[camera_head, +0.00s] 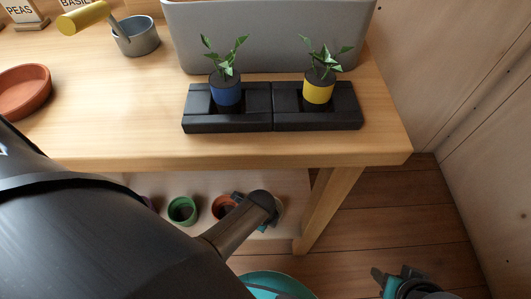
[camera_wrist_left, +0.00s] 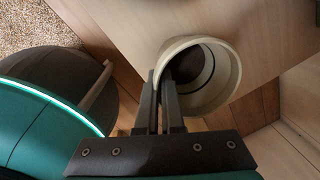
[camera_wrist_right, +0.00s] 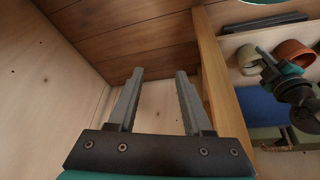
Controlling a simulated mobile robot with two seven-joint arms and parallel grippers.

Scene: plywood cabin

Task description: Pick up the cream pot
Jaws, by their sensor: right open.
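The cream pot (camera_wrist_left: 222,88) fills the upper middle of the left wrist view, its round mouth facing the camera. It also shows on the low shelf in the right wrist view (camera_wrist_right: 246,60). In the head view my left arm hides most of it. My left gripper (camera_wrist_left: 162,85) is at the pot's near wall, its fingers close together, one outside and one inside the rim. It looks shut on that wall. My right gripper (camera_wrist_right: 158,80) is open and empty, away from the pot; in the head view it is at the lower right (camera_head: 383,277).
A green pot (camera_head: 182,211) and a terracotta pot (camera_head: 222,207) are on the shelf under the table (camera_head: 120,120). The table leg (camera_head: 327,210) stands right of them. Two seedlings in a black tray (camera_head: 230,122) and a grey planter (camera_head: 260,40) are on the tabletop.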

